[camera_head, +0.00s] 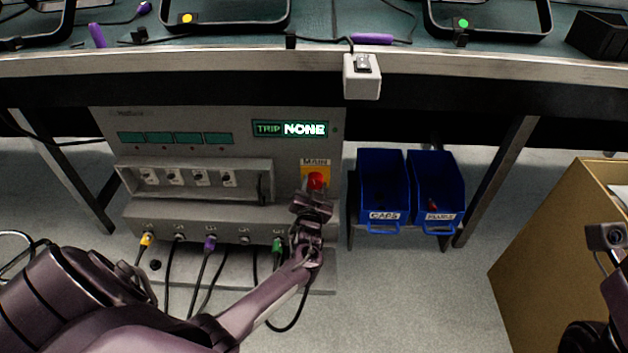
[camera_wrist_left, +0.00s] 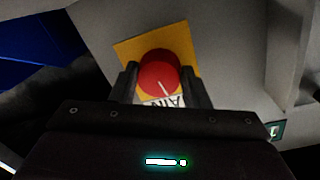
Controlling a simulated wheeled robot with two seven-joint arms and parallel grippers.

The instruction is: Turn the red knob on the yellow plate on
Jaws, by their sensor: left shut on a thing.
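The red knob (camera_head: 316,179) sits on the yellow plate (camera_head: 325,169) under the word MAIN, at the right of the grey panel. In the left wrist view the knob (camera_wrist_left: 158,70) is round and red with a white line pointing to the lower right of the picture. The yellow plate (camera_wrist_left: 128,49) is around it, and the MAIN label is partly hidden by my gripper. My left gripper (camera_head: 313,193) reaches up from below. Its two dark fingers are on either side of the knob, shut on it. Of my right arm only a part shows at the right edge; its fingers are out of view.
The grey panel (camera_head: 230,150) has a display (camera_head: 290,129) reading TRIP NONE. Plugged cables hang along its lower edge. Two blue bins (camera_head: 384,184) stand to its right. A cardboard box (camera_head: 545,235) is at the far right. The bench edge (camera_head: 220,62) runs above.

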